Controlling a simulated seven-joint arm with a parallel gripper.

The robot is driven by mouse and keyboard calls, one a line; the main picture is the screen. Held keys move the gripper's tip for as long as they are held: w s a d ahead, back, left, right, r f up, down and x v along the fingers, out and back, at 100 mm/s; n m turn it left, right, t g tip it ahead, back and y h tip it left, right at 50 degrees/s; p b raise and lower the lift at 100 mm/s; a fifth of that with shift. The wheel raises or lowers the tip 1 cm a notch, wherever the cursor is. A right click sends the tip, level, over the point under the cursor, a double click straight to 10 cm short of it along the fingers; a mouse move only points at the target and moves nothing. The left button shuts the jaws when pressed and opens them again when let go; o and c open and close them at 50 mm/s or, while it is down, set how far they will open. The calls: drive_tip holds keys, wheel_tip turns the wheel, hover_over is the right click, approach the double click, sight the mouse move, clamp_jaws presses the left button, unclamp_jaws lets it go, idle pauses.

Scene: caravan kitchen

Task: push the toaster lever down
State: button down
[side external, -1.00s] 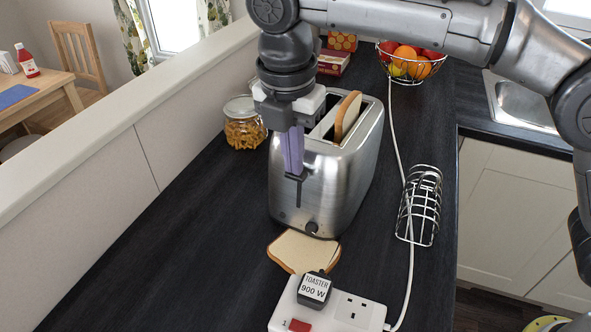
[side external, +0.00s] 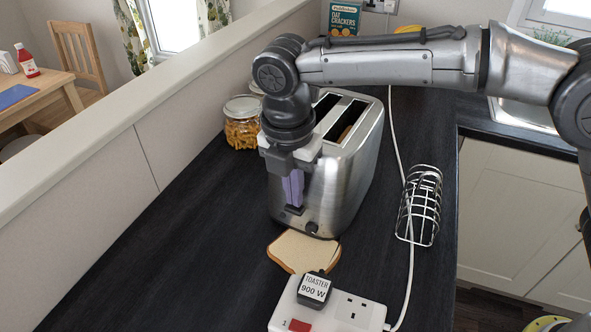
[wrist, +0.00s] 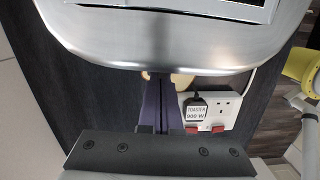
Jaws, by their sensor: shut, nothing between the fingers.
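The silver toaster (side external: 347,178) stands on the dark worktop. In the side view its dark lever (side external: 293,212) is low on the front face, just above the base. My gripper (side external: 292,203), with purple fingers, is shut and empty, pointing down at the lever. The fingertips look to be on top of it. A bread slice (side external: 345,133) sits down inside one slot, with only a little of it showing. In the wrist view the toaster (wrist: 170,55) fills the top and my fingers (wrist: 161,78) reach its front edge. The lever is hidden there.
A bread slice (side external: 303,251) lies in front of the toaster. A socket strip (side external: 352,309) with a plug labelled TOASTER 900 W (side external: 314,288) is in front. A wire rack (side external: 419,207) and white cable are to the right, a pasta jar (side external: 242,124) to the left.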

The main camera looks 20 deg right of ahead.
drive_tip(key=shift+s+a+r, duration=0.3)
drive_tip(key=shift+s+a, duration=0.2)
drive_tip(key=shift+a, duration=0.1)
drive_tip(key=shift+s+a+r, duration=0.3)
drive_tip(key=shift+s+a, duration=0.15)
drive_tip(key=shift+a, duration=0.15)
wheel_tip(320, 180, up, 12)
drive_tip(key=shift+s+a, duration=0.4)
drive_tip(key=shift+a, duration=0.05)
